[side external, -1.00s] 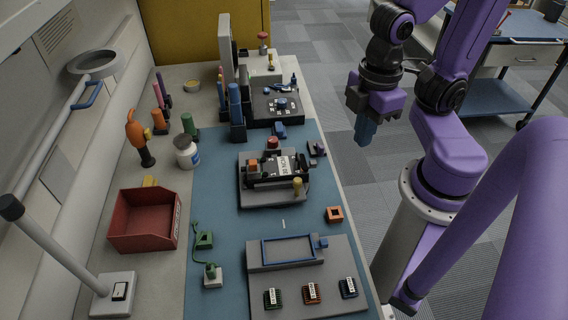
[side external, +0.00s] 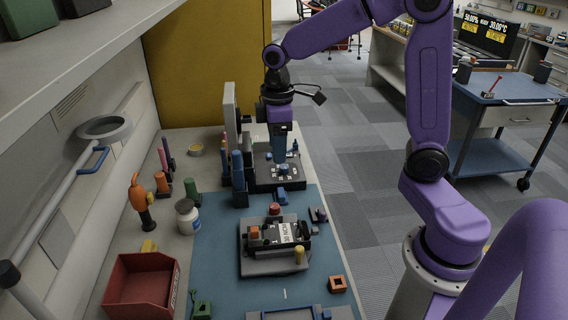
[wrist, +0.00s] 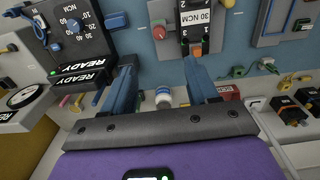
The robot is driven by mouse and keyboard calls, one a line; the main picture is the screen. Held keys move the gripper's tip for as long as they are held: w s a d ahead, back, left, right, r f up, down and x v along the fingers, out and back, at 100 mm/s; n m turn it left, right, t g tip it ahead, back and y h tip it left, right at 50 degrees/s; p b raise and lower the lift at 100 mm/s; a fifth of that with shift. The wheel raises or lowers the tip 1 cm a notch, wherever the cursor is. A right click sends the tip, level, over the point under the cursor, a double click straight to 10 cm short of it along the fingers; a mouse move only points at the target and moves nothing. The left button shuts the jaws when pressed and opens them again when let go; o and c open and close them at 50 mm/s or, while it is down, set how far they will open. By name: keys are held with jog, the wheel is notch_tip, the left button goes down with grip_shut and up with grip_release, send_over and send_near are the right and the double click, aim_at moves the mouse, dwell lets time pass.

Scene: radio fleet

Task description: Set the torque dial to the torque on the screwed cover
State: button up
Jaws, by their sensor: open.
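The torque dial (side external: 284,169) is a blue knob on a dark box (side external: 262,184) at the back of the bench. In the wrist view the knob (wrist: 74,26) sits at upper left, ringed by numbers up to 60 and marked NCM; its pointer setting is too small to read surely. The screwed cover (side external: 262,236) sits on a grey base; its white label reads 30 NCM in the wrist view (wrist: 195,17). My gripper (side external: 279,158) is over the dial box, pointing down, close to the knob; contact is unclear. In the wrist view its blue fingers (wrist: 162,78) are apart and empty.
A READY display (wrist: 80,78) adjoins the dial box. Tall blue holders (side external: 240,178) and an upright panel (side external: 230,115) stand close left of it. A red bin (side external: 140,285), a white bottle (side external: 187,215) and an orange square part (side external: 337,284) lie nearer. The blue mat has bare patches.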

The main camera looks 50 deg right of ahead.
jog(key=w+d+m, duration=0.1)
jog(key=w+d, duration=0.6)
jog(key=m, duration=0.1)
send_near(284, 166)
notch_tip(284, 166, down, 8)
jog(key=shift+w+f, duration=0.1)
jog(key=shift+f, duration=0.15)
jog(key=c, duration=1)
